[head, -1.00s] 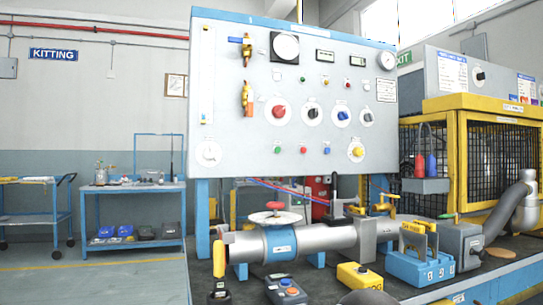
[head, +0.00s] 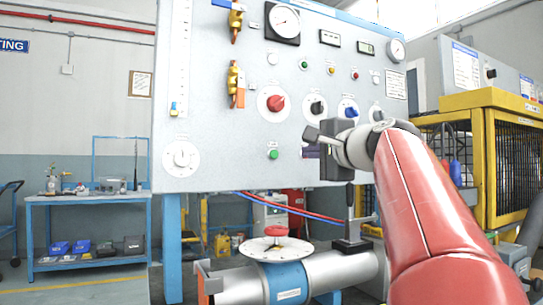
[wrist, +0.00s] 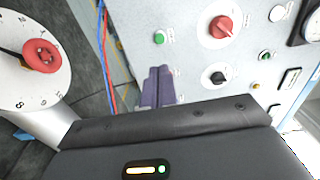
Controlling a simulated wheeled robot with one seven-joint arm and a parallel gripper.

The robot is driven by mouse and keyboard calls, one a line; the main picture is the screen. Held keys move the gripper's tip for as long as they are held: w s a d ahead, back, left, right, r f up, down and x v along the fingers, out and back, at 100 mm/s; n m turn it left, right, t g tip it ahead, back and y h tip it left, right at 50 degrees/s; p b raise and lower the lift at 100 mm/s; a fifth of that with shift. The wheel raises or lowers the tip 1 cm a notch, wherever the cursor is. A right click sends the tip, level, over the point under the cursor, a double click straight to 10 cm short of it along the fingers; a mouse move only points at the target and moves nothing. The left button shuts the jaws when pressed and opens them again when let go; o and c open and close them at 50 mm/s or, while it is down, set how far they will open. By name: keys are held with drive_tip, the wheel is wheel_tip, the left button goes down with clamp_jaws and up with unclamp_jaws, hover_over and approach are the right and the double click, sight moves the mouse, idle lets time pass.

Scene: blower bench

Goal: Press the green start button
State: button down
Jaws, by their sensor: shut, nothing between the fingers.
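The green button (head: 273,154) sits on the lower part of the grey upright panel, below the red knob. In the wrist view the green button (wrist: 159,37) lies beyond and above the fingertips. My gripper (head: 304,152) is in front of the panel, just right of the green button in the head view. Its dark fingers are together and empty, also in the wrist view (wrist: 158,72). A gap shows between fingertips and button in the wrist view. The gripper hides the red and blue buttons at the panel's lower right.
Red (head: 274,103), black (head: 316,107) and blue (head: 347,108) knobs sit above the button row. A white dial (head: 181,157) is at the lower left. Below the panel is a pipe with a red-handled valve (head: 276,232). A yellow cage (head: 487,105) stands at right.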

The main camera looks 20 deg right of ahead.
sight(274, 156)
drive_tip(key=w+p, duration=0.1)
drive_tip(key=w, duration=0.3)
drive_tip(key=w+p, duration=0.1)
drive_tip(key=w, duration=0.4)
drive_tip(key=w+p, duration=0.1)
drive_tip(key=w, duration=0.4)
drive_tip(key=shift+a, duration=0.3)
drive_tip(key=shift+p, duration=0.35)
drive_tip(key=shift+w+r, duration=0.1)
drive_tip(key=shift+w, duration=0.45)
drive_tip(key=shift+w+f, duration=0.2)
drive_tip(key=shift+f, duration=0.05)
drive_tip(key=shift+s, duration=0.25)
drive_tip(key=s+r+b, duration=0.1)
drive_tip(key=s+b, duration=0.1)
drive_tip(key=s, duration=1.2)
drive_tip(key=shift+d+b, duration=0.35)
